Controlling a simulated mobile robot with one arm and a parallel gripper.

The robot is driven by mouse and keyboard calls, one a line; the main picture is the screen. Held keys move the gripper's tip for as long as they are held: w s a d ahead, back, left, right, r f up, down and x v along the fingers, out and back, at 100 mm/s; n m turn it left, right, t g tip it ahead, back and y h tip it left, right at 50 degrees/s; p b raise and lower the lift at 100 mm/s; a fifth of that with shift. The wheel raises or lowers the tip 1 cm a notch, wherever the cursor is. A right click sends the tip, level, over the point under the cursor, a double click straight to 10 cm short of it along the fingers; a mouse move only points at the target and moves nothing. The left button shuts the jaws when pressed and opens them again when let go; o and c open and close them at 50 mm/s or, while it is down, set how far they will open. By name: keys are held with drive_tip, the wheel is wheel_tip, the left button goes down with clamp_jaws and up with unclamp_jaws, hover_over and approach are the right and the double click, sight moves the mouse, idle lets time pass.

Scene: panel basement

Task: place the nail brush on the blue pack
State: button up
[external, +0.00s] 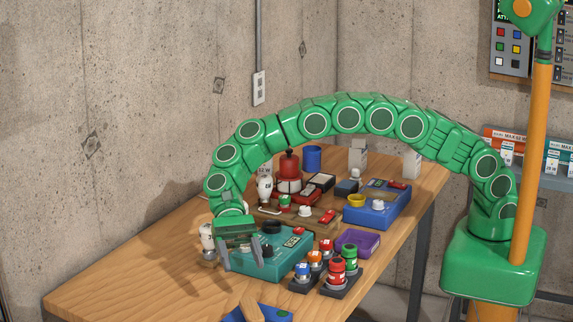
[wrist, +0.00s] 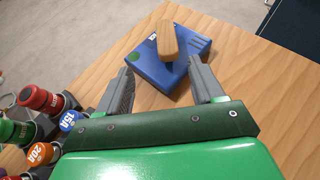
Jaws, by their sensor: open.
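A tan wooden-backed piece that looks like the nail brush (external: 251,306) is on the blue pack (external: 279,318) at the bottom edge of the external view. In the wrist view the nail brush (wrist: 167,40) lies over the far middle part of the blue pack (wrist: 190,54), its bristle side mostly hidden. My gripper (external: 245,258) is open and empty, apart from the brush. In the wrist view its fingers (wrist: 162,72) are spread on either side of the pack's near part, with the brush beyond the tips.
A teal box (external: 285,258) stands behind my gripper. Coloured knobs in dark holders (external: 337,277) stand to the right, and at the left of the wrist view. A second blue box (external: 371,214) and a purple tray (external: 357,242) are farther back. The table's left front is clear.

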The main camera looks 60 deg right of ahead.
drive_tip(key=s+d+r+n+t+h, duration=0.15)
drive_tip(key=d+r, duration=0.25)
drive_tip(key=d, duration=0.7)
drive_tip(key=s+d+r+n+t+h, duration=0.15)
drive_tip(key=d+r, duration=0.25)
drive_tip(key=d, duration=0.7)
drive_tip(key=s+d+r+n+t+h, duration=0.1)
drive_tip(key=s+d+r, duration=0.15)
drive_tip(key=d, duration=0.85)
drive_tip(key=s+d+n+t+h, duration=0.1)
drive_tip(key=s+d+n+h, duration=0.1)
drive_tip(key=s+d, duration=1)
drive_tip(key=s+d+n+t+h, duration=0.2)
drive_tip(key=s+d, duration=1)
drive_tip(key=d, duration=0.6)
drive_tip(key=shift+d+f+n+h, duration=0.2)
drive_tip(key=shift+n+h, duration=0.2)
drive_tip(key=shift+h, duration=0.3)
